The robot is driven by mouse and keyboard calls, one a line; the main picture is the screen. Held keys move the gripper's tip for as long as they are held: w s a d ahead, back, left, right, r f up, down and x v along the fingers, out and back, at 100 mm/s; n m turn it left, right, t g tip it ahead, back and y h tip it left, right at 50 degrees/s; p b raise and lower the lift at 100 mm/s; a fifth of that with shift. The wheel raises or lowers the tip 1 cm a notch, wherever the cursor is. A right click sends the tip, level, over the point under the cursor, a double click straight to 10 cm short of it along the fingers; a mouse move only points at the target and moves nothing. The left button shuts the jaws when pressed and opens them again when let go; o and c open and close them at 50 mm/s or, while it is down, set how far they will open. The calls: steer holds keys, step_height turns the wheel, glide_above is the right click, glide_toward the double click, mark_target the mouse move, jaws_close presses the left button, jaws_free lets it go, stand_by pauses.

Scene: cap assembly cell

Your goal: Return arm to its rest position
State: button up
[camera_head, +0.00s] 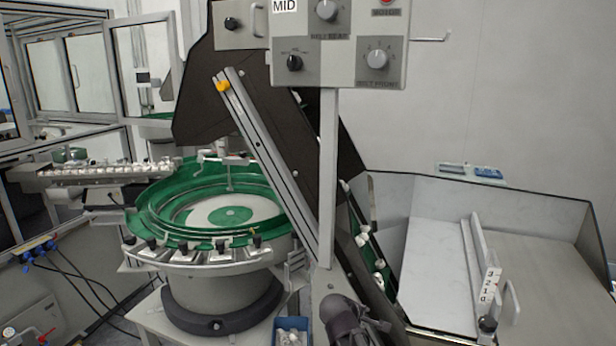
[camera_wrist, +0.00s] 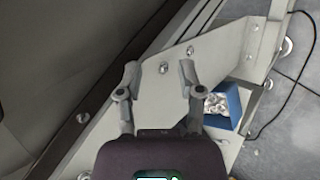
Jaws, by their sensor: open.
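My gripper (camera_wrist: 157,80) is in the wrist view, with its two fingers spread apart and nothing between them. Behind the fingers is a pale metal plate with bolts. In the head view a dark part of my arm (camera_head: 347,318) shows at the bottom centre, in front of the foot of the sloping conveyor. The fingertips cannot be made out there.
A green bowl feeder (camera_head: 160,205) stands left of centre. A control panel (camera_head: 340,48) on a post is above. A sloping conveyor (camera_head: 265,150) and a grey hopper (camera_head: 540,235) stand to the right. A blue bin (camera_wrist: 232,100) with white pieces sits low down.

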steer(key=s+d+f+m+g+y, duration=0.2)
steer(key=s+f+m+g+y, duration=0.35)
steer(key=s+m, duration=0.6)
step_height(320, 180, up, 7)
steer(key=s+g+p, duration=0.1)
steer(key=p, duration=0.6)
steer(key=shift+s+m, duration=0.35)
